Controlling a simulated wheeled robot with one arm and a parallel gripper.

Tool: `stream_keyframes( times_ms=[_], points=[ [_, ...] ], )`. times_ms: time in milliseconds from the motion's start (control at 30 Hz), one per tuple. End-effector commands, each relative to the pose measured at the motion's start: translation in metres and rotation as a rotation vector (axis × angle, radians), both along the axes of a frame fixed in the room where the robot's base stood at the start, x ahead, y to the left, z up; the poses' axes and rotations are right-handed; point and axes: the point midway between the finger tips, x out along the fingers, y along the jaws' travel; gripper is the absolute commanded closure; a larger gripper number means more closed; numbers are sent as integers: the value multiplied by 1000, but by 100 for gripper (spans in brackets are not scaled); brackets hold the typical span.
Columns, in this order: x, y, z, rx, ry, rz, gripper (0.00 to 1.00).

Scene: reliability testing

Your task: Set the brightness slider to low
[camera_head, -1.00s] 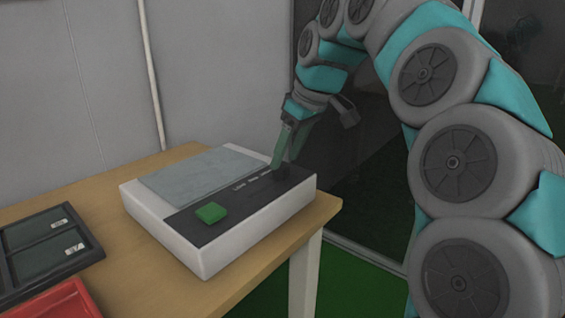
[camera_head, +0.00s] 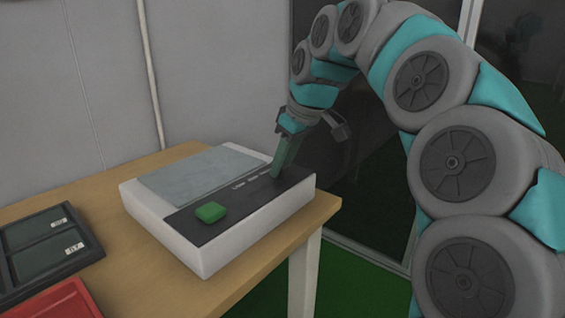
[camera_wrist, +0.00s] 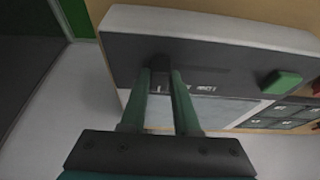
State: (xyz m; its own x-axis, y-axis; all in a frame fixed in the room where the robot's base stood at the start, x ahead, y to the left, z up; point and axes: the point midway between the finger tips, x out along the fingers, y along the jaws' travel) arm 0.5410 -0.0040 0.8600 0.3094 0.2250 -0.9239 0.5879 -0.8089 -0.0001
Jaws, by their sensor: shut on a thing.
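A white device box (camera_head: 195,245) with a dark top strip stands on the table. It also shows in the wrist view (camera_wrist: 225,25). The strip carries small white labels (camera_head: 252,182), apparently LOW first from the left; the others are hard to read. The dark slider knob (camera_wrist: 159,62) sits at the end of the label row far from the green button. My gripper (camera_head: 279,170) points down at that right end. In the wrist view its two green fingers (camera_wrist: 161,72) are shut on the knob, one on each side. The fingers hide part of the labels.
A green button (camera_head: 211,212) rises from the strip's left part, and a grey panel (camera_head: 200,175) lies behind the strip. A dark compartment tray (camera_head: 85,258) and a red tray (camera_head: 60,300) lie at the left. The wooden table (camera_head: 130,275) ends just right of the device.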

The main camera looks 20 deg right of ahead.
Motion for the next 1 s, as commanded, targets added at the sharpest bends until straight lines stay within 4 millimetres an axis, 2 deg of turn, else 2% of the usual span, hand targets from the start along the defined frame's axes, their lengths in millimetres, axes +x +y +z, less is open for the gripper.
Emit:
stream_keyframes(
  times_ms=[33,200,1000],
  points=[
    [0,0,0,0,0,0,84],
    [0,0,0,0,0,0,100],
    [0,0,0,0,0,0,100]
  ],
)
